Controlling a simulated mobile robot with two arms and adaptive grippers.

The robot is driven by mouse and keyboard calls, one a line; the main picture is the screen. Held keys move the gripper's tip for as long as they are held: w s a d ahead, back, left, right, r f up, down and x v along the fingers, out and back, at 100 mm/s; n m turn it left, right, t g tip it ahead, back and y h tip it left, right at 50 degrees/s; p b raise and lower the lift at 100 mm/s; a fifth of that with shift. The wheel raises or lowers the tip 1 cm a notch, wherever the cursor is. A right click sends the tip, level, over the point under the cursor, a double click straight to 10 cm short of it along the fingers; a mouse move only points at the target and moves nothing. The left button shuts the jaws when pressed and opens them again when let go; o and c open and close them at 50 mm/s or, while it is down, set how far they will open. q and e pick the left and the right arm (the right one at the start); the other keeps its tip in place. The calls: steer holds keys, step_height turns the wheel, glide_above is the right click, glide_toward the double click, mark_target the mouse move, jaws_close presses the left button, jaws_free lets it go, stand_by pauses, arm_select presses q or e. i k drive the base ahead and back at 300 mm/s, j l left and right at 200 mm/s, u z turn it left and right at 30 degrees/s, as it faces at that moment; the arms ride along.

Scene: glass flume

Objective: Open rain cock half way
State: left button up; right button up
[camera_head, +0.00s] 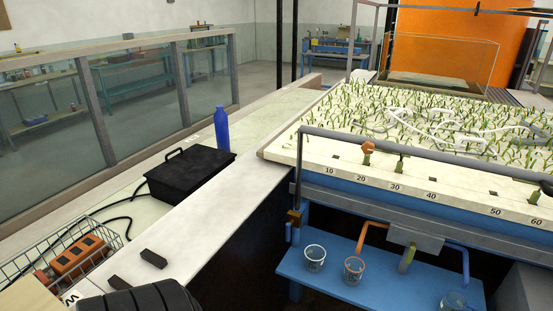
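A grey pipe (420,156) runs along the front of the planted bed and bends down at its left end. A small brass-brown fitting (294,217) sits low on that downpipe, with a short blue piece (289,233) hanging beside it; this looks like a cock, but I cannot tell whether it is the rain cock or how far it is turned. My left gripper (136,270) is at the lower left, above the pale ledge, with its two dark fingertips apart and nothing between them. It is well left of the fitting and apart from it. My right gripper is not seen.
A black box (189,171) and blue bottle (222,130) stand on the left ledge, near a wire basket (62,250) with orange items. Cups (315,257) stand on the blue shelf (330,283) below the bed. The pale ledge (215,225) has bare room.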

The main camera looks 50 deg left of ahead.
mark_target(288, 226)
steer(key=u, duration=1.6)
